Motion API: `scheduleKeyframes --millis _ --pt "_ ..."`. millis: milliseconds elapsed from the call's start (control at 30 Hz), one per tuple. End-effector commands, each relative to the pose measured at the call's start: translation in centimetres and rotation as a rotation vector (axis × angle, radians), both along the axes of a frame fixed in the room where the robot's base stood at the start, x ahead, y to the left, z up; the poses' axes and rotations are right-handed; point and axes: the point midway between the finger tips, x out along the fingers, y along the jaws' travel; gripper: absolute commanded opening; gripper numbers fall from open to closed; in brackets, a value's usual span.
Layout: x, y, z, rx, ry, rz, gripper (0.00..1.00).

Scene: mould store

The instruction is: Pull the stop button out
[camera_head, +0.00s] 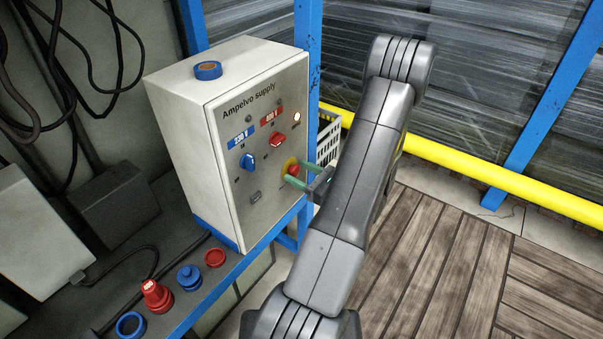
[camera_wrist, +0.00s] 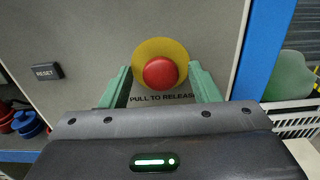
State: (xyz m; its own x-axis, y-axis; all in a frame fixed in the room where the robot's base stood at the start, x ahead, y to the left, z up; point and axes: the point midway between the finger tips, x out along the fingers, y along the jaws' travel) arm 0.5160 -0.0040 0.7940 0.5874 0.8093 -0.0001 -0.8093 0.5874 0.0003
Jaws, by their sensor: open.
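The red stop button (camera_wrist: 160,72) sits on a yellow round plate (camera_wrist: 178,47) on the front panel, above the words "PULL TO RELEASE". In the head view the stop button (camera_head: 293,170) is low on the right of the grey Ampelvo supply box (camera_head: 180,82). My gripper (camera_wrist: 162,85) is open, with one green finger on each side of the button in the wrist view. It also shows in the head view (camera_head: 297,181), at the panel. I cannot tell whether the fingers touch the button.
A white crate (camera_head: 328,137) stands behind on the right. Red and blue plugs (camera_head: 157,296) lie on the shelf.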

Motion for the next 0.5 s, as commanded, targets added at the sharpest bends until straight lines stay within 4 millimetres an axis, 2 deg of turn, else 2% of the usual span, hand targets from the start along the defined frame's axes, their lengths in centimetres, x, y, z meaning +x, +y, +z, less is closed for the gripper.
scheduleKeyframes --millis 67,367,500 --pt "0.00 -0.02 -0.01 0.000 0.000 0.000 0.56" --pt "-0.02 -0.04 -0.01 0.000 0.000 0.000 0.00" --pt "-0.18 -0.33 -0.10 -0.001 -0.001 -0.002 0.00"
